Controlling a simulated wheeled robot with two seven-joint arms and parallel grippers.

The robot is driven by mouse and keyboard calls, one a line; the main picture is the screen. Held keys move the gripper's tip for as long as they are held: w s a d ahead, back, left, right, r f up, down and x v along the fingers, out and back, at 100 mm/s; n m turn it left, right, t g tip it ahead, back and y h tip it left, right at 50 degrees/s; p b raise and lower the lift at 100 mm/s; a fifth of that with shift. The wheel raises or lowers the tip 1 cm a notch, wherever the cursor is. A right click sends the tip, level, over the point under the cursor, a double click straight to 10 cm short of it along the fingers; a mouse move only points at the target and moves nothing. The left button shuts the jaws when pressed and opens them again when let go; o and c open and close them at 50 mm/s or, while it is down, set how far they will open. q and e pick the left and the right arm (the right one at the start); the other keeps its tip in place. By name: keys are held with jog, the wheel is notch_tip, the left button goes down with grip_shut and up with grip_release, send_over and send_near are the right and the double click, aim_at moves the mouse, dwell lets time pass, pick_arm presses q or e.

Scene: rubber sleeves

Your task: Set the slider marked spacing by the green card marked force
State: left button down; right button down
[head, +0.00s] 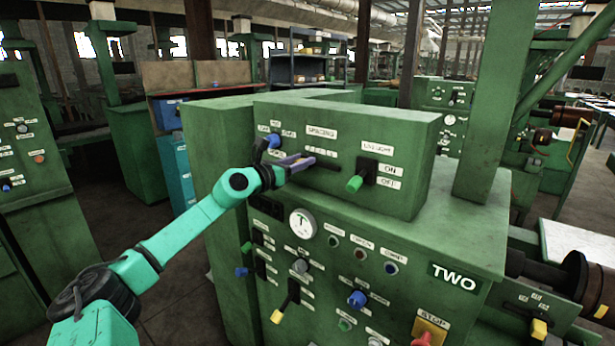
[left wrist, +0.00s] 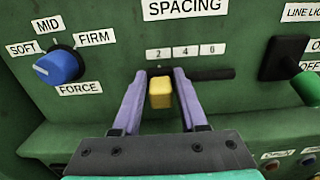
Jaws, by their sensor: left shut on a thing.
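The slider marked SPACING has a yellow knob (left wrist: 160,92) at the left end of its dark slot (left wrist: 225,74), just under the 2 of the 2, 4, 6 scale (left wrist: 187,52). My left gripper (left wrist: 162,80) has its purple fingers on either side of this knob and is shut on it. In the head view the left gripper (head: 306,160) hides the knob. A blue dial (left wrist: 58,67) has white labels SOFT, MID, FIRM and FORCE (left wrist: 80,88) around it; its light mark faces SOFT. I see no green card. My right gripper is not in view.
A green lever (head: 354,184) marked LINE LIGHT, with ON and OFF labels, sticks out right of the slot. A gauge (head: 302,223), buttons and a yellow STOP control (head: 428,330) are on the panel below. The slot right of the knob is clear.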

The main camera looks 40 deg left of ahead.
pick_arm(q)
jog(key=shift+a+r, duration=0.1)
jog(key=shift+r, duration=0.05)
jog(key=c, duration=0.6)
grip_release()
jog(key=shift+a, duration=0.25)
jog(key=shift+s+d+f, duration=0.1)
jog(key=shift+d+f, duration=0.05)
jog(key=shift+f, duration=0.05)
jog(key=shift+s+f, duration=0.1)
jog(key=shift+s, duration=0.05)
jog(key=s+b, duration=0.2)
jog(key=s, duration=1.2)
